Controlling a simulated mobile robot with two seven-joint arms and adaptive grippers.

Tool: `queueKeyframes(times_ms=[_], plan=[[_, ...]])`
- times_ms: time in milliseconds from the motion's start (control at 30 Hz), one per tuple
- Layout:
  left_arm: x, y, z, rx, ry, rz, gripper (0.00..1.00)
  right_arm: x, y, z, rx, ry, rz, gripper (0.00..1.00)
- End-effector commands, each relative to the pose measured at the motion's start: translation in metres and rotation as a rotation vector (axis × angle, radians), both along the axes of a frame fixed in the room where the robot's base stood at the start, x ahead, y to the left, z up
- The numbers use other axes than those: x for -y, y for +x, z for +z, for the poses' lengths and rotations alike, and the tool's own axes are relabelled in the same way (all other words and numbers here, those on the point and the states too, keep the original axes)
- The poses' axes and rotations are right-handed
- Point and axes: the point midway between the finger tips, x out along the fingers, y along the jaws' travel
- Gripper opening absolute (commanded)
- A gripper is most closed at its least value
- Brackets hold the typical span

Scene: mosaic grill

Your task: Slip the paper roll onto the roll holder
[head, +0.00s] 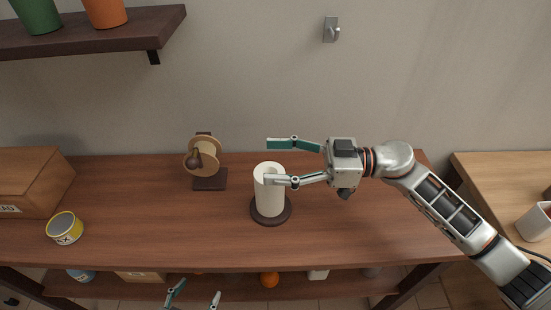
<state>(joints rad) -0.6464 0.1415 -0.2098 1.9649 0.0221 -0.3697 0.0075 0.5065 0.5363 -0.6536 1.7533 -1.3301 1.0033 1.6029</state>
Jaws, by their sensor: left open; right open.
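The white paper roll (269,200) stands upright on a dark round base (287,213), which looks like the roll holder, near the middle of the wooden table. I cannot make out a peg inside the roll. My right gripper (273,162) is open at the roll's top. Its lower finger overlaps the roll's upper part in the picture, and its upper finger is apart, beyond the roll. I cannot tell whether the lower finger touches the roll. My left gripper (195,293) is open and empty at the bottom edge, in front of the table.
A wooden reel on a dark stand (209,182) is left of the roll. A yellow-rimmed can (65,228) and a brown box (30,180) sit at the far left. A wall shelf (110,32) holds pots. The table right of the roll is clear below my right arm.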

Motion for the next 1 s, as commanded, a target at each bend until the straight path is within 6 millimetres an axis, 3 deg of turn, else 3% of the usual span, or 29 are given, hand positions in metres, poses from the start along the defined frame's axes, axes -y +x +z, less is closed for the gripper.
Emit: queueKeyframes(times_ms=[600,1000], plan=[[0.001,0.0,0.001,0.001,-0.003,0.0,0.64,0.105,-0.007,0.0,-0.001,-0.002,-0.001,0.64],[0.001,0.0,0.001,0.002,-0.004,0.001,0.64,0.116,-0.008,0.001,0.0,0.001,0.0,0.64]])
